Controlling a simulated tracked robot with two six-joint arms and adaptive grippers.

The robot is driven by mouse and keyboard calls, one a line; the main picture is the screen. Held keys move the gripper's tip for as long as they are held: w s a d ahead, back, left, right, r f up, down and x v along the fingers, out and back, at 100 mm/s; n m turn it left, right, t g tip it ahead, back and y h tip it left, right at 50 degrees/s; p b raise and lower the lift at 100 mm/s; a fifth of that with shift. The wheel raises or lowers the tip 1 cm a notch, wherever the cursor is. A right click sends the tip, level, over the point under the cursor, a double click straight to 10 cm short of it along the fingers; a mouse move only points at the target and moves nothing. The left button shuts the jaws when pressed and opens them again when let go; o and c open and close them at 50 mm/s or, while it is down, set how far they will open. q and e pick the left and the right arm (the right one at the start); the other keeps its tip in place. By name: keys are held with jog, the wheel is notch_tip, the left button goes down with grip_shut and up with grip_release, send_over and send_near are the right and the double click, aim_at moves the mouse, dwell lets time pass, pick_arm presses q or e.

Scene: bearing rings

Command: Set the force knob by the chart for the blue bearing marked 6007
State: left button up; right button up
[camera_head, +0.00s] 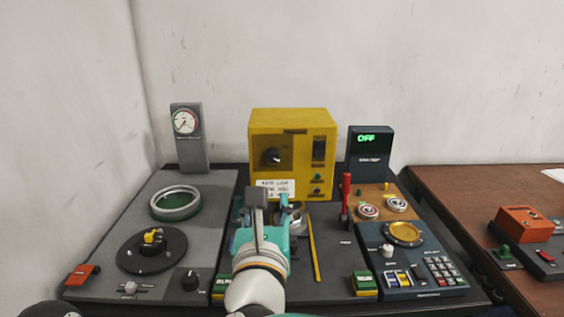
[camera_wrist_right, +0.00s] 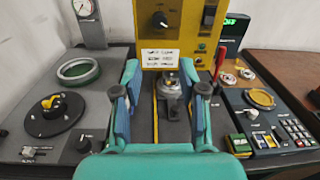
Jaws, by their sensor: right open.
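A black knob (camera_head: 272,156) sits on the front of the yellow machine (camera_head: 320,121); it also shows in the right wrist view (camera_wrist_right: 160,20). A white chart card (camera_head: 275,187) with dark handwritten lines is below it, too small to read in either view. My right gripper (camera_head: 268,204) is in front of the yellow machine, below the knob and apart from it. Its fingers (camera_wrist_right: 160,92) are spread, with nothing gripped. A metal ring-shaped part (camera_wrist_right: 171,80) stands beyond the fingers at the machine's foot. I cannot make out a blue bearing marked 6007. My left gripper is not in view.
On the left panel are a green-floored ring (camera_head: 176,203), a black dial with a yellow grip (camera_head: 152,237) and a gauge (camera_head: 185,122). A red lever (camera_head: 346,190) stands right of the machine. A dark display (camera_head: 368,145) reads OFF. A keypad (camera_head: 440,268) is at right.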

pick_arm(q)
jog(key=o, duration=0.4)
pick_arm(e)
jog(key=o, duration=0.3)
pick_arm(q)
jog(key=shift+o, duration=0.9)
pick_arm(e)
jog(key=p, duration=0.4)
send_near(273, 158)
jog(key=w, duration=0.8)
jog(key=shift+w+d, duration=0.2)
jog(key=shift+w, duration=0.05)
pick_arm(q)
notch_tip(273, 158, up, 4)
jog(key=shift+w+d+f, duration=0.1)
pick_arm(e)
grip_shut()
jog(key=shift+d, duration=0.15)
